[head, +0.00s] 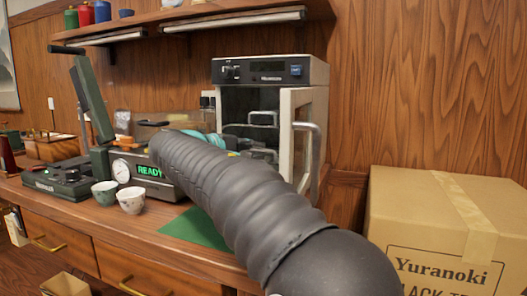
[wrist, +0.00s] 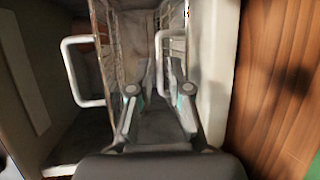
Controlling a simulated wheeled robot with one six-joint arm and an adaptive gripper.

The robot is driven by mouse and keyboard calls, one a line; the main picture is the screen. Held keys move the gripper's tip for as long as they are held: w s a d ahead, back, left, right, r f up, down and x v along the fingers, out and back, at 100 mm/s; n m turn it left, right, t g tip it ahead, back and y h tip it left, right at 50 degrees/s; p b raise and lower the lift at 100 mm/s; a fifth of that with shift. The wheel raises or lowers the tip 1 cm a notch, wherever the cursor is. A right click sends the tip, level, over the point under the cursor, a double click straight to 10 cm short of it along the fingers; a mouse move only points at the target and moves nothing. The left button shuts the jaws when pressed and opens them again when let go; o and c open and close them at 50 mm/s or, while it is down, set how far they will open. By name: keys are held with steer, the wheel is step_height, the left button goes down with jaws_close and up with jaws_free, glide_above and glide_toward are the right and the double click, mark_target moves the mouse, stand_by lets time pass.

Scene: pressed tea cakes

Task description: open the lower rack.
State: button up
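The small cabinet (head: 271,70) stands on the counter with its door (head: 303,109) swung open to the right. Inside, the upper rack's handle (head: 263,117) shows in the head view; the lower rack's handle (head: 262,152) is partly hidden by my arm. The wrist view is turned sideways: the upper rack's handle (wrist: 82,71) is at left, and the lower rack's handle (wrist: 158,62) is at centre. My gripper (wrist: 161,68) has its fingers on either side of the lower handle, with a gap between the tips. Contact is not clear. In the head view my arm mostly hides the gripper.
The open door's handle (head: 314,150) sticks out beside my arm. Two cups (head: 131,200), a device reading READY (head: 149,171) and a green mat (head: 196,229) are on the counter. A cardboard box (head: 420,215) stands at right. A shelf (head: 200,16) hangs above.

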mark_target(263, 151)
steer(key=shift+x, duration=1.75)
jaws_close()
